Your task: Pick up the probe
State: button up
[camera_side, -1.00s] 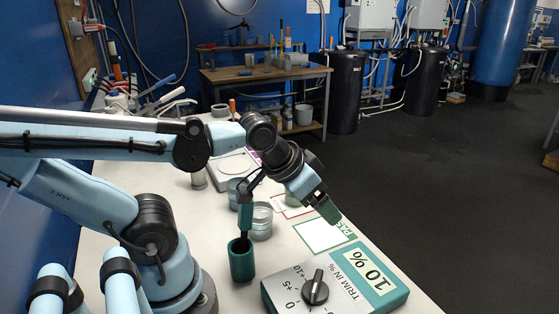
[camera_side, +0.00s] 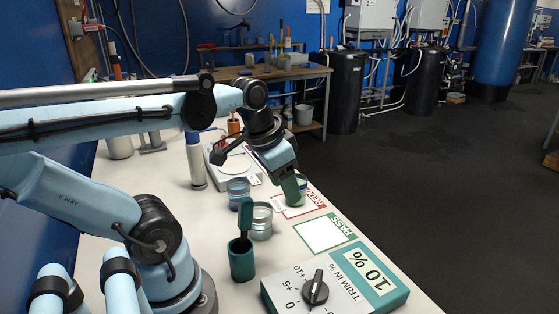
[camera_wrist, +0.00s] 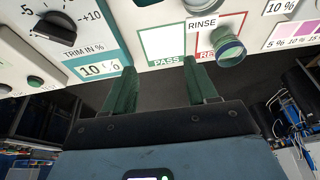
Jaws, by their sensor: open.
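The probe (camera_side: 245,217) appears to be the dark piece with a flat teal handle. It stands nearly upright in a teal holder (camera_side: 242,263), its lower end hidden inside. My gripper (camera_side: 293,190) is above the bench, behind and to the right of the probe in the side view, and apart from it. In the wrist view my gripper (camera_wrist: 163,90) shows two green fingers spread apart with nothing between them. The probe is not evident in the wrist view.
A teal trim box (camera_side: 335,284) with a black knob sits at the front right. Beyond it lie a PASS card (camera_side: 323,233) and a red-bordered card (camera_side: 312,200). Glass jars (camera_side: 261,222) stand just behind the probe. A teal-rimmed jar (camera_wrist: 228,48) shows in the wrist view.

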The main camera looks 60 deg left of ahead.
aim_at(239, 213)
jog(key=s+a+r+g+h, duration=0.2)
jog(key=s+a+r+g, duration=0.15)
jog(key=s+r, duration=0.4)
jog(key=shift+s+d+f, duration=0.3)
jog(key=shift+d+f, duration=0.25)
jog(key=shift+f, duration=1.65)
jog(key=shift+s+d+f, duration=0.25)
jog(key=shift+d+f, duration=0.35)
jog(key=shift+f, duration=1.65)
jog(key=shift+s+d+f, duration=0.3)
jog(key=shift+d+f, duration=0.25)
jog(key=shift+f, duration=1.65)
jog(key=shift+c, duration=0.4)
grip_shut()
